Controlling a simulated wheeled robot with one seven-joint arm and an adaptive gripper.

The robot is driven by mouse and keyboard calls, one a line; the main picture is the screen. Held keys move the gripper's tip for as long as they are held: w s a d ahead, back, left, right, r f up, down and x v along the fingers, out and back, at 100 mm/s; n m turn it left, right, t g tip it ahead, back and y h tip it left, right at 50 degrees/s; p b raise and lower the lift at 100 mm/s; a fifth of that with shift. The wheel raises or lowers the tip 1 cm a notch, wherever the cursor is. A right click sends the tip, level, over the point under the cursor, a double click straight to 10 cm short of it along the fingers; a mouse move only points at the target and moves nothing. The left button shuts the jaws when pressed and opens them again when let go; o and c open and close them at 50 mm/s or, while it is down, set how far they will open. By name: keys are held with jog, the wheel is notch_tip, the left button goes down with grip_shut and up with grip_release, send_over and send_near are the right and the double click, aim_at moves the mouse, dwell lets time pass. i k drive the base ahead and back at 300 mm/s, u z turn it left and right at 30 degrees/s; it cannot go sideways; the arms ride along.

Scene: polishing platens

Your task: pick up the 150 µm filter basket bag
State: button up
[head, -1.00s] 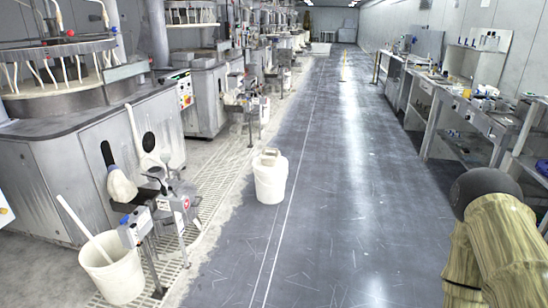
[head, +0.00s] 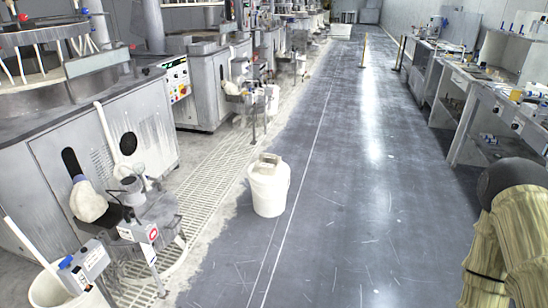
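No label reading 150 µm is legible, so I cannot tell for certain which thing is the filter basket bag. A pale, bag-like white shape (head: 88,202) hangs at the front of the nearest machine on the left, beside a dark oval opening. My arm, in a yellowish sleeve with a dark round joint, shows at the lower right. My gripper is not in view.
Grey polishing machines (head: 102,150) line the left, with a pale floor grating (head: 200,208) before them. A second white bucket (head: 42,290) is at lower left beside a control box on a stand. Workbenches (head: 470,98) line the right. The dark aisle between is largely clear.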

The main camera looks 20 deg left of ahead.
aim_at(267, 164)
jog(key=i, duration=1.6)
jog(key=u, duration=3.35)
jog(key=i, duration=0.65)
jog(key=z, duration=2.7)
